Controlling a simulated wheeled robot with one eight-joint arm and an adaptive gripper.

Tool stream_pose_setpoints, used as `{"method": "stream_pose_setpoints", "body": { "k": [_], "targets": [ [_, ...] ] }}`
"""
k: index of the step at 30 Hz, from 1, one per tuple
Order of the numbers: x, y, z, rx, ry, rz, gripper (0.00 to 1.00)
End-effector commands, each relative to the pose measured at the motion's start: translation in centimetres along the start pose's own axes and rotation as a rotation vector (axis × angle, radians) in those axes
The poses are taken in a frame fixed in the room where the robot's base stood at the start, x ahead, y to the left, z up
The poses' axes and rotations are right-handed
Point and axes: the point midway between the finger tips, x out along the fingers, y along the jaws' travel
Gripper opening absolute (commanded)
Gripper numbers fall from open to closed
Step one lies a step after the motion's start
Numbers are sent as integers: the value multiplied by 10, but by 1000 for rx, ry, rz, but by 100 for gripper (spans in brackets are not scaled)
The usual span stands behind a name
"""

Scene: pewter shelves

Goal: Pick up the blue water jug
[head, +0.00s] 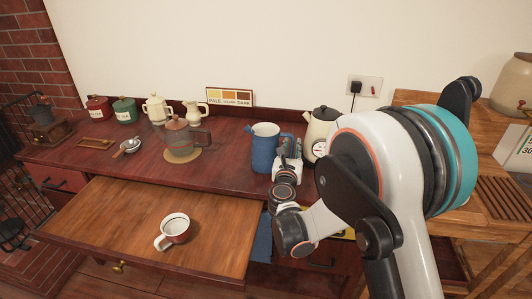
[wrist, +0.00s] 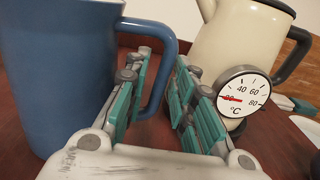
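The blue water jug (head: 264,149) stands upright on the dark red counter, left of the cream kettle. In the wrist view the blue jug (wrist: 60,70) fills the left side, with its handle (wrist: 172,45) on its right. My gripper (wrist: 162,60) is open, its teal-padded fingers apart on either side of the handle. The left finger is between the jug's body and the handle; the right finger is on the handle's outer side. I see a gap between the pads and cannot tell whether either touches the handle. In the head view my wrist partly hides the gripper (head: 290,152).
The cream kettle (head: 321,127) with a temperature dial stands close right of my gripper; it looms in the wrist view (wrist: 240,40). An open drawer (head: 120,225) holding a mug (head: 174,228) juts out in front.

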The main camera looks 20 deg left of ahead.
Motion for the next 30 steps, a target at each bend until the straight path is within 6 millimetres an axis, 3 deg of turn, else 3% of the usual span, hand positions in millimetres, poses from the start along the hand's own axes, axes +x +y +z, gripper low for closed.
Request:
{"method": "stream_pose_setpoints", "body": {
  "k": [8, 11, 12, 30],
  "targets": [
    [3, 0, 1, 0, 0, -1, 24],
    [3, 0, 1, 0, 0, -1, 1],
    [3, 0, 1, 0, 0, -1, 0],
    [3, -1, 3, -4, 0, -2, 0]
  ]
}}
